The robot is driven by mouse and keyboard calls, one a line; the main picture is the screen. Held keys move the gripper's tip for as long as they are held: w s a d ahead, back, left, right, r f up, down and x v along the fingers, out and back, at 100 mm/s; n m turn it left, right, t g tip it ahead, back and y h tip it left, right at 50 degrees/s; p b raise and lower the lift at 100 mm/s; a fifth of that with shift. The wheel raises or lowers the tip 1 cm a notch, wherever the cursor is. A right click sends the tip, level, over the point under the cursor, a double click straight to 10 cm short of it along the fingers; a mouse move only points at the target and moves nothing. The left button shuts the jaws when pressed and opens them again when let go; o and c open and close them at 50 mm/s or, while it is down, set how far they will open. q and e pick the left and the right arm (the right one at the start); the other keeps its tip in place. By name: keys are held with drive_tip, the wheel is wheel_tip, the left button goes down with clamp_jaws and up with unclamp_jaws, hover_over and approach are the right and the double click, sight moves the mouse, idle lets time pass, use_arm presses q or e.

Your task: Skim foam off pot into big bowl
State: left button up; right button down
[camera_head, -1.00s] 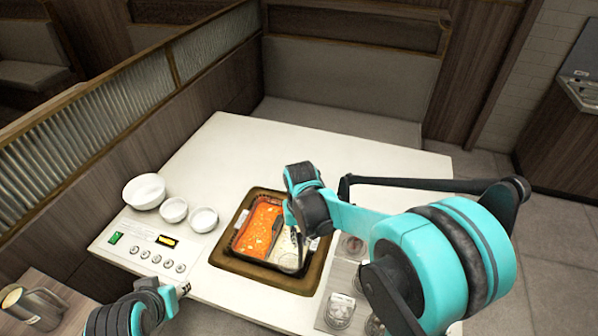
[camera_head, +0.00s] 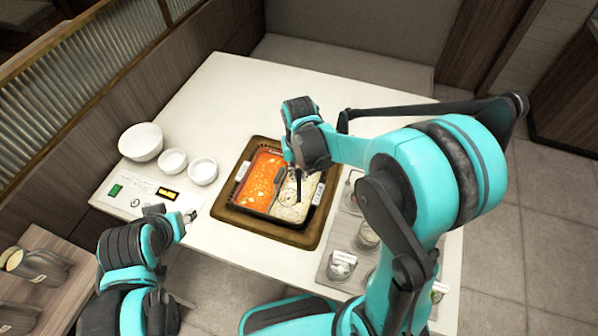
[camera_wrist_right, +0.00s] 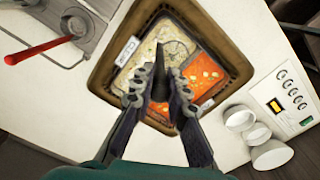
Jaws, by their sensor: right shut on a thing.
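The pot (camera_head: 244,206) has two compartments: red broth (camera_head: 259,181) on the left and pale, lumpy broth (camera_head: 291,208) on the right. I cannot tell foam apart from the pale broth. My right gripper (camera_head: 299,172) is above the pale side, shut on the dark handle of a skimmer (camera_wrist_right: 174,82). Its round head shows faintly at the pale broth in the right wrist view; its exact depth is unclear. The white big bowl (camera_head: 141,142) stands left of the pot, also seen in the wrist view (camera_wrist_right: 271,156). My left gripper (camera_head: 190,216) is near the table's front; its jaws are too small to read.
Two smaller white bowls (camera_head: 173,161) (camera_head: 203,171) stand between the big bowl and the pot. A control panel (camera_head: 137,196) lies in front of them. A grey tray with glass jars (camera_head: 342,265) is right of the pot. The table's back is clear.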

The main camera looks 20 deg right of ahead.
wheel_tip(320, 180, down, 11)
drive_tip(key=b, duration=0.8)
drive_tip(key=shift+b, duration=0.3)
drive_tip(key=shift+r, duration=0.15)
drive_tip(key=shift+w+d, duration=4.65)
drive_tip(key=shift+w, duration=2.15)
wheel_tip(320, 180, up, 7)
drive_tip(key=p, duration=0.4)
drive_tip(key=shift+r, duration=0.15)
drive_tip(key=shift+w+d+r, duration=0.1)
drive_tip(key=shift+r, duration=0.05)
wheel_tip(320, 180, up, 9)
drive_tip(key=p, duration=0.6)
